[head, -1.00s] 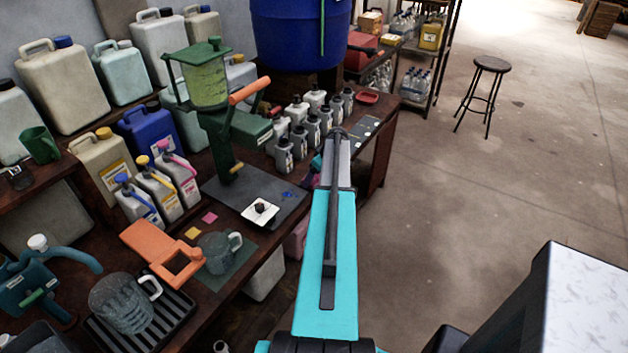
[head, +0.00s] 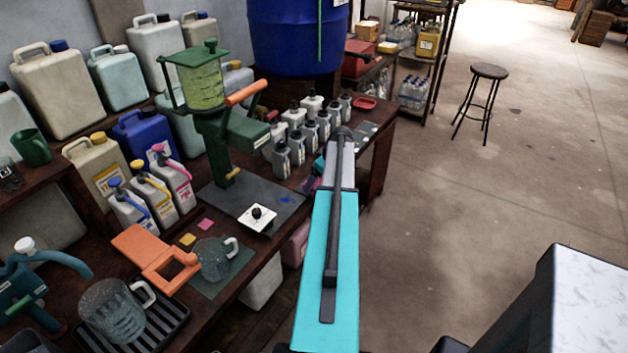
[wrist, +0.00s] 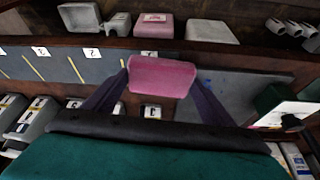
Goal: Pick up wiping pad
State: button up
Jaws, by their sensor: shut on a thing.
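The wiping pad (wrist: 162,77) is a pink block in the wrist view. It sits between the two dark fingers of my gripper (wrist: 160,84), which is shut on it. Beneath the pad lies the bench top, seen from above; I cannot tell whether the pad touches it. In the head view my gripper (head: 318,172) is mostly hidden behind my own arm, near the bench's right edge.
Grey bottles (head: 282,158) stand in rows just left of my gripper. A red dish (head: 363,104) lies behind. Open floor (head: 480,200) is at right, with a stool (head: 485,90).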

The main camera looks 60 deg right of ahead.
jog(key=s+a+r+b, duration=0.1)
jog(key=s+a+b, duration=0.2)
jog(key=s+a, duration=0.4)
jog(key=s, duration=0.2)
jog(key=shift+s, duration=0.3)
dwell(0.4)
jog(key=o, duration=0.5)
jog(key=shift+a+r, duration=0.1)
jog(key=c, duration=0.4)
